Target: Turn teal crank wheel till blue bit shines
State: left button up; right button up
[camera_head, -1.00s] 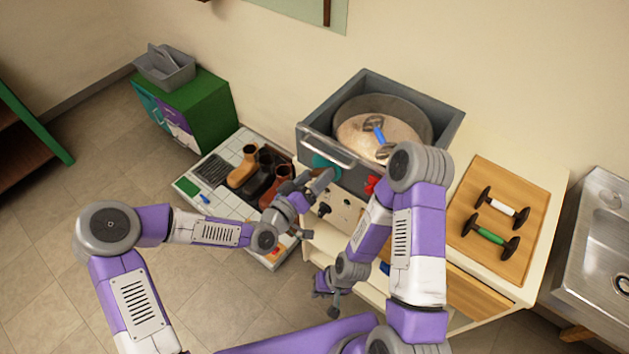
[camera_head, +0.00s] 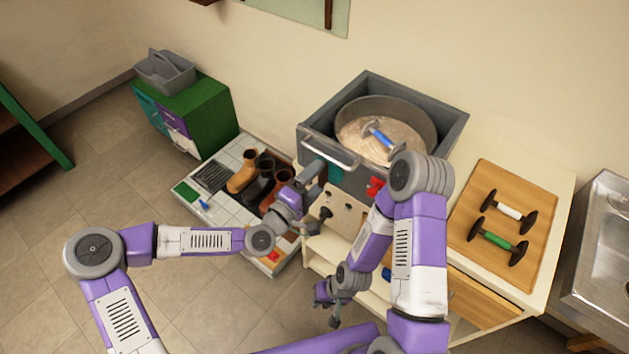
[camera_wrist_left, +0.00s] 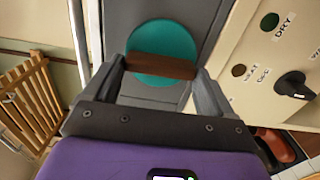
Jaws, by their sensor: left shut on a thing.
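The teal crank wheel (camera_wrist_left: 172,38) is a round disc on the grey box front in the left wrist view, with a brown bar handle (camera_wrist_left: 160,66) across its lower part. In the head view only a teal sliver (camera_head: 334,174) shows behind my gripper. My left gripper (camera_wrist_left: 158,75) is shut on the brown handle; it also shows in the head view (camera_head: 315,170). A grey tool with a blue part (camera_head: 382,140) lies in the round tub; whether the blue shines I cannot tell. My right gripper (camera_head: 328,307) hangs low in front of the cabinet, its jaws unclear.
The grey box (camera_head: 455,122) holds the tub (camera_head: 428,110). A red knob (camera_head: 375,187) is on its front, beside my right arm. A black knob (camera_wrist_left: 293,85) and round DRY spot (camera_wrist_left: 270,22) are on the cream panel. Boots (camera_head: 262,180) stand on a tiled base left.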

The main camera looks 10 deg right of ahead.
pick_arm(q)
jog(key=shift+f+n, duration=0.1)
jog(key=shift+n, duration=0.5)
jog(key=o, duration=0.8)
jog(key=shift+o, duration=0.2)
jog(key=v, duration=0.7)
jog(key=shift+s+a+p, duration=0.2)
jog(key=shift+s+p, duration=0.05)
jog(key=shift+p, duration=0.2)
